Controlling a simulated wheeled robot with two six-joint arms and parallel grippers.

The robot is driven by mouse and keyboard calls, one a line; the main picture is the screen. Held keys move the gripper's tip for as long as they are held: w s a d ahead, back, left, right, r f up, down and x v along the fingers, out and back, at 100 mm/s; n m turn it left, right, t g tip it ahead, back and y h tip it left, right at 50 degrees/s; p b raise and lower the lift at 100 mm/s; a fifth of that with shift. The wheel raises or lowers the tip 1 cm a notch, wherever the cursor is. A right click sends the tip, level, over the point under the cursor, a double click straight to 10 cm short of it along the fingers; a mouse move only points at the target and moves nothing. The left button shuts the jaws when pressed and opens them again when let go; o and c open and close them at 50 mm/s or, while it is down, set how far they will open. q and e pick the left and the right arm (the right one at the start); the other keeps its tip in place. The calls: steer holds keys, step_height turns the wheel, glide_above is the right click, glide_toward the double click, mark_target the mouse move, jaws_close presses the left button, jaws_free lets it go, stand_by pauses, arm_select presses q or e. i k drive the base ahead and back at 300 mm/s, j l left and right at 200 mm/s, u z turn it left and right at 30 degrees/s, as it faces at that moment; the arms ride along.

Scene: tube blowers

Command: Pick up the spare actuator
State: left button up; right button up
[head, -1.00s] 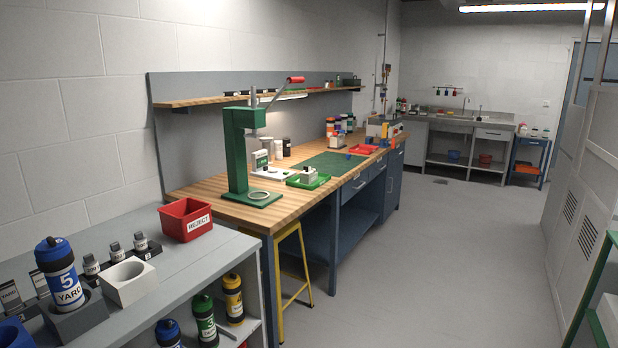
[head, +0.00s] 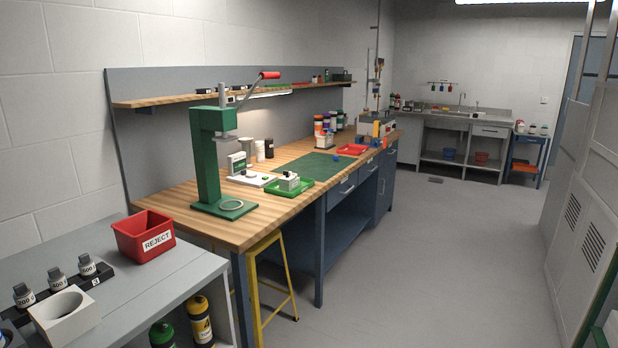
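I cannot tell for sure which thing is the spare actuator. A small grey and white part (head: 288,181) sits in a green tray (head: 305,188) on the wooden workbench (head: 175,207). Several small grey-capped parts stand in a black rack on the near grey bench at lower left, one of them at the rack's right end (head: 87,266). Neither of my grippers shows in the head view.
A green press (head: 207,165) stands on the workbench's near end. A red REJECT bin (head: 143,236) and a white holder (head: 65,316) sit on the grey bench. A yellow stool (head: 256,290) is partly under the workbench. The floor (head: 420,260) to the right is clear.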

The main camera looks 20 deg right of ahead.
mark_target(287, 184)
steer(key=i+l+z, duration=0.15)
steer(key=i+l, duration=0.55)
steer(key=i+l+z, duration=0.15)
steer(key=i+l, duration=0.5)
steer(key=i, duration=0.1)
